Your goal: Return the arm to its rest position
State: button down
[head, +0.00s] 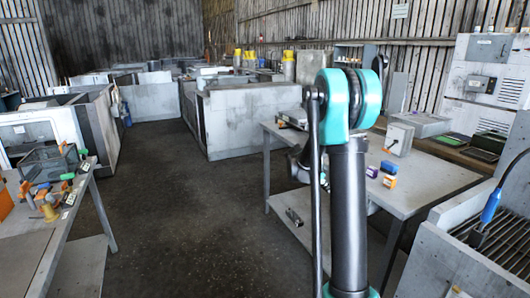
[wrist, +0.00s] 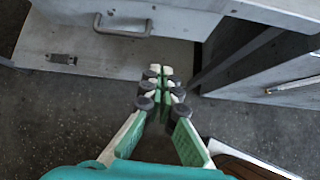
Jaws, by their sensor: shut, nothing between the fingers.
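My arm stands upright in the middle right of the head view, with a teal joint at its top and a dark link below. My gripper (wrist: 160,72) shows in the wrist view with its green and white fingers together and nothing between them. I cannot tell the gap between fingertips and panel. In the head view the gripper cannot be made out clearly.
A tool-covered bench (head: 38,232) is at left. A grated bin (head: 440,262) is at right. Floor (head: 175,210) between is clear.

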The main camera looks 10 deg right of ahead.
jog(key=s+a+f+m+y, duration=0.2)
jog(key=s+a+m, duration=0.3)
jog(key=s, duration=0.6)
jog(key=s+a+f+m+y, duration=0.1)
jog(key=s+a+m+y, duration=0.2)
jog(key=s+a+m, duration=0.3)
jog(key=s+a+f+m+t+y, duration=0.1)
jog(key=s+a+m, duration=0.5)
jog(key=s, duration=1.1)
jog(key=f+m+y, duration=0.1)
jog(key=m+y, duration=0.1)
jog(key=m, duration=0.2)
jog(key=shift+s+f, duration=0.15)
jog(key=shift+f, duration=0.15)
